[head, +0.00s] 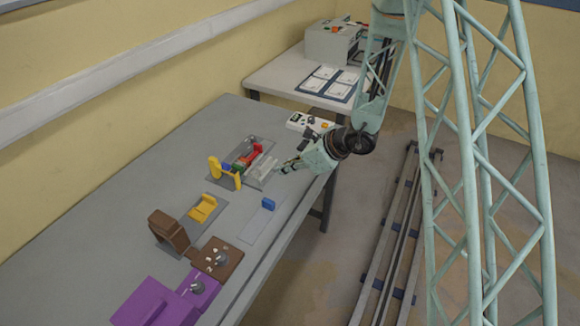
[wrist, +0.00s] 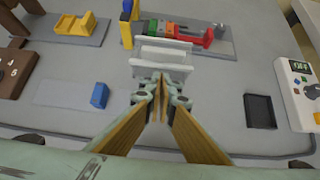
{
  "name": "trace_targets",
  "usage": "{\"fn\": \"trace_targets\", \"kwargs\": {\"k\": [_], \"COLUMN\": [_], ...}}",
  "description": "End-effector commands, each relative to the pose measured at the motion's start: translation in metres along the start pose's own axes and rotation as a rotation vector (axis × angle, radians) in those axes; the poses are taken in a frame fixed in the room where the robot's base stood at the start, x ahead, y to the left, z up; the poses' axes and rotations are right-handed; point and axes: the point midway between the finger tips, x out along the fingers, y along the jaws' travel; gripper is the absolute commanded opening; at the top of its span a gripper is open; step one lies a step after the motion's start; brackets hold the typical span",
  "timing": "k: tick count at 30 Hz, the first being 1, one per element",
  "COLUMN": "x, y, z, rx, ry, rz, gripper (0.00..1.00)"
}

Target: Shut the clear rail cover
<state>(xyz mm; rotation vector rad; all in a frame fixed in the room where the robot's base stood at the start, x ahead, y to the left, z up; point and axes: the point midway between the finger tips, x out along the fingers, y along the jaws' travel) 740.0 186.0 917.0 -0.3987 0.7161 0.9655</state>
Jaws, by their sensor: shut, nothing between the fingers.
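The clear rail cover (head: 263,168) is a pale see-through piece on the near side of a grey base plate. In the wrist view the cover (wrist: 162,57) is swung out toward me, and the coloured blocks (wrist: 180,30) on the rail behind it are uncovered. My gripper (head: 286,168) is at the right of the cover in the head view. In the wrist view the fingers of my gripper (wrist: 159,82) are shut and empty, just at the cover's near edge; whether they touch it I cannot tell.
A yellow upright part (head: 222,171) stands at the rail's left end. A white meter (wrist: 297,88) and a dark tray (wrist: 260,111) are at right.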

Motion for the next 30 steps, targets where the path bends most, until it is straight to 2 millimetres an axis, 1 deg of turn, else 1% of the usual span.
{"fn": "trace_targets", "kwargs": {"k": [1, 3, 12, 26, 30], "x": [0.004, 0.009, 0.023, 0.026, 0.026], "y": [0.0, 0.0, -0.001, -0.001, -0.004], "z": [0.007, 0.012, 0.026, 0.028, 0.028], "rx": [-0.004, -0.004, -0.002, -0.001, 0.002], "ry": [-0.001, -0.001, -0.001, -0.001, -0.001], "rz": [0.0, 0.0, -0.001, -0.001, -0.005], "gripper": [0.0, 0.0, 0.0, 0.0, 0.0]}}
